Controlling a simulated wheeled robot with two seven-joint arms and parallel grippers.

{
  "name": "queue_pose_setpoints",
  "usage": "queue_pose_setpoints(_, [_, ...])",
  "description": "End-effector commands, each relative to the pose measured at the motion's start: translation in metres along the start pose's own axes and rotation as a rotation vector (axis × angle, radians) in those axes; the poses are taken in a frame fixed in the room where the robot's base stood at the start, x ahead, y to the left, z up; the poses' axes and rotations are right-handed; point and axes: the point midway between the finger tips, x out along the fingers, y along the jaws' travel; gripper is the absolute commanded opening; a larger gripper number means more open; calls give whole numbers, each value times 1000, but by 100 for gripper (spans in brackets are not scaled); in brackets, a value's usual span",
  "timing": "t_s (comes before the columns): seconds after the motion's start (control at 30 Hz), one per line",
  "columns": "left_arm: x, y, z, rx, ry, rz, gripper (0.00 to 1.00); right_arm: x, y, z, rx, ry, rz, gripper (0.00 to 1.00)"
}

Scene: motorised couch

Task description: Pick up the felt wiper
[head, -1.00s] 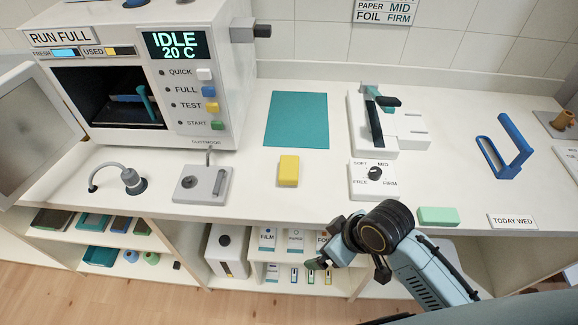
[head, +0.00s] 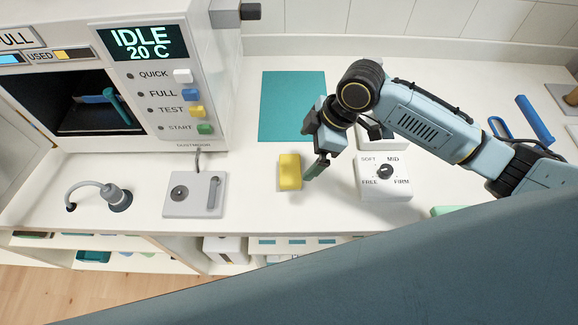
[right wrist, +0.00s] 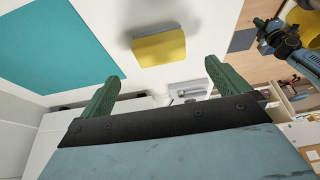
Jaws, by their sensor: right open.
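A yellow block (head: 290,172), which I take for the felt wiper, lies flat on the white counter, just in front of the teal mat (head: 292,105). My right gripper (head: 308,150) is open and empty, close to the block's right side and above the counter. In the right wrist view the yellow block (right wrist: 158,48) shows beyond the open green fingers (right wrist: 161,72), not between them. Part of my left arm (right wrist: 285,42) shows small at the upper right of the right wrist view; its jaws are unclear.
The dial box (head: 385,178) stands right of my gripper, partly under my right arm. A small switch panel (head: 195,194) sits left of the block. The open machine (head: 165,80) is at the back left. A blue handled tool (head: 534,118) and a pale green block (head: 446,210) are at the right.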

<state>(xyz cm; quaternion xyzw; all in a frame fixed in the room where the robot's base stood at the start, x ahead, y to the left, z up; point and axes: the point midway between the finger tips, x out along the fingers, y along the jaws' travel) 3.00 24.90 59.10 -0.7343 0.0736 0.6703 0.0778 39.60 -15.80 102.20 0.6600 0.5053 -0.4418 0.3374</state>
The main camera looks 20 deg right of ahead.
Motion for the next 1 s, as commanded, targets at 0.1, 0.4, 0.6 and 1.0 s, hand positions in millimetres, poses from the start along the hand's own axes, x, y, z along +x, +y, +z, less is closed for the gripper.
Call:
queue_pose_setpoints(0.1, [1,2,10,0,-16,2,0,24,-1,-1,1,1,-2,100])
queue_pose_setpoints(0.4, [1,0,1,0,-3,0,0,50,0,-2,1,1,0,100])
queue_pose_setpoints(0.6, [-2,-1,-8,1,11,-1,0,79,-1,-7,2,1,0,100])
queue_pose_setpoints(1.0, [-1,-1,-5,1,7,-1,0,96,0,-6,0,0,3,100])
